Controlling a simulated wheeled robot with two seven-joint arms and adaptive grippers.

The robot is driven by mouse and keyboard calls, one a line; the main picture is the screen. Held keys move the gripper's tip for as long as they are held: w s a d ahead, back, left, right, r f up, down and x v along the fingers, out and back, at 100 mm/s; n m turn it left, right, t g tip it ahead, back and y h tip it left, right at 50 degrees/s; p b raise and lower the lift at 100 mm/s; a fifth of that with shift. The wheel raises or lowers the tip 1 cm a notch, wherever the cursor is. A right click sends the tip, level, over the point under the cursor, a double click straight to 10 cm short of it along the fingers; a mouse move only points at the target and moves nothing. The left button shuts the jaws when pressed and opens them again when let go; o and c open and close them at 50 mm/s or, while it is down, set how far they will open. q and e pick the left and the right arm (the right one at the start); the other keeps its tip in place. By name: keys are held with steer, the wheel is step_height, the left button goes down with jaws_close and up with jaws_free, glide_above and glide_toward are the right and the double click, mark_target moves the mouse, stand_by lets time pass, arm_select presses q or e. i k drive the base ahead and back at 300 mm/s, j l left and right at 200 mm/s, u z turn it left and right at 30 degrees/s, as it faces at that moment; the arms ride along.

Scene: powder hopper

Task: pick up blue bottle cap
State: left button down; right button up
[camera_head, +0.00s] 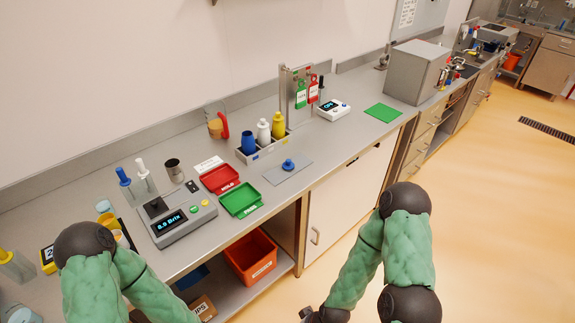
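The blue bottle cap (288,165) sits on a grey mat (296,178) near the counter's front edge, right of the green tray. It looks like a blue disc with a knob on top. Nothing holds it. A blue bottle (248,143) stands behind it in a grey rack beside a white and a yellow bottle. My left arm is at the lower left and its gripper is below the picture.
A red tray (220,180) and a green tray (240,214) lie left of the mat. A meter with a display (185,223) stands farther left. The bottle rack (277,144) is behind the cap. An orange bin (251,258) is under the counter. The counter right of the mat is clear.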

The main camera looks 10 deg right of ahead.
mark_target(288, 164)
steer(key=u, duration=0.5)
steer(key=l+u, duration=1)
steer(key=k+l+u, duration=0.15)
steer(key=l+u, duration=0.35)
steer(key=l, duration=0.15)
